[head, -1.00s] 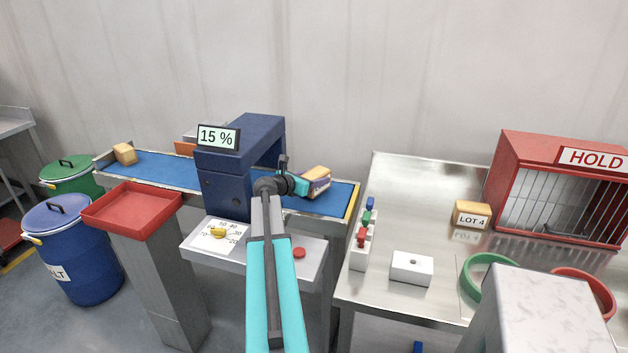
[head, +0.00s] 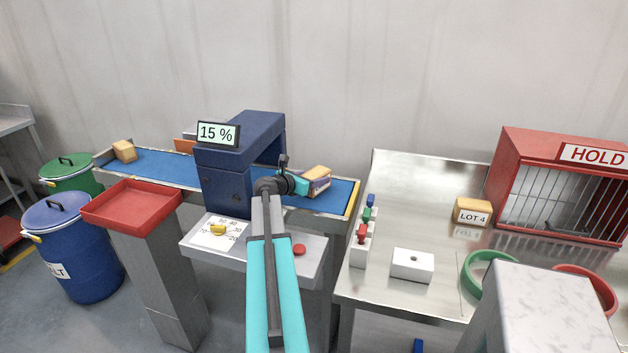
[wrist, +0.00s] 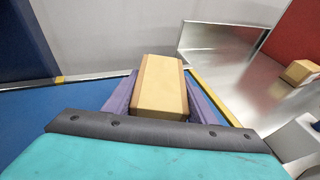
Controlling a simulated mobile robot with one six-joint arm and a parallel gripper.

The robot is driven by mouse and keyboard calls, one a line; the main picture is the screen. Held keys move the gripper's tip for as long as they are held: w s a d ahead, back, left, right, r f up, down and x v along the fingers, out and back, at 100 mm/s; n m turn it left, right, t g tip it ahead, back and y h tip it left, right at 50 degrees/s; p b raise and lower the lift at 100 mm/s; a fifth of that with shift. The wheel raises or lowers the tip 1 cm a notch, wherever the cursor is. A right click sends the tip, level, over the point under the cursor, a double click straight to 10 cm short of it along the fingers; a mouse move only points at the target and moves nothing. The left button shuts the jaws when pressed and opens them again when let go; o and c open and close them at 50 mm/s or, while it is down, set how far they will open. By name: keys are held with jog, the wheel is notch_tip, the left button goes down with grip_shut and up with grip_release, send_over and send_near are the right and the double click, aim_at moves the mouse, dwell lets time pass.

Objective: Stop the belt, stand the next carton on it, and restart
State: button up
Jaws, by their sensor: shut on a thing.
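A tan carton (head: 318,173) is at the right end of the blue belt (head: 335,197), right of the dark blue tunnel housing (head: 228,180). My gripper (head: 314,185) is shut on this carton. In the wrist view the carton (wrist: 160,88) sits between the two purple fingers, over the blue belt (wrist: 25,115); whether its underside touches the belt is hidden. Another tan carton (head: 124,151) stands at the belt's far left end. A carton marked LOT 4 (head: 472,212) stands on the steel table. A red button (head: 299,250) and a yellow dial knob (head: 218,230) are on the control panel.
A display on the housing reads 15 % (head: 217,134). A red tray (head: 132,204) stands left of the panel. The steel table (head: 410,185) holds a red HOLD cage (head: 510,165), a white block (head: 412,265) and green and red rings. The table's middle back is clear.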

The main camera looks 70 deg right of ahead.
jog(key=shift+f, duration=0.4)
jog(key=o, duration=1.3)
jog(key=shift+a, duration=0.15)
jog(key=b+v, duration=0.2)
jog(key=v, duration=1.1)
jog(key=shift+w+a+r+b, duration=0.15)
jog(key=shift+a+b, duration=0.1)
jog(key=shift+b, duration=0.05)
